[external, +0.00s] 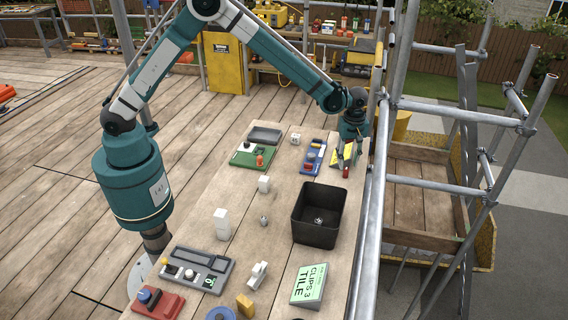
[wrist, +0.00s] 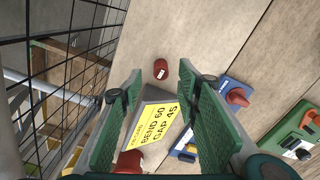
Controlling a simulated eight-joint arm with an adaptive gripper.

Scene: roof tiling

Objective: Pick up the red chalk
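A small red cylinder (wrist: 160,69) with a white mark, likely the red chalk, is on the wooden table in the wrist view. In the external view a small red piece (external: 346,172) shows just below my gripper (external: 348,156). In the wrist view my gripper (wrist: 160,82) is open, with its two green-padded fingers wide apart and nothing between them. The red cylinder appears beyond the fingertips, between them and apart from both. A second red object (wrist: 128,161) shows at the bottom, partly hidden by the left finger.
A yellow-labelled grey block (wrist: 153,125) lies beneath the fingers. A blue panel with a red knob (external: 313,157) and a green panel (external: 254,156) stand nearby. A black bin (external: 308,236) stands in front. Scaffold rails (external: 375,200) and wire mesh (wrist: 50,60) border the table edge.

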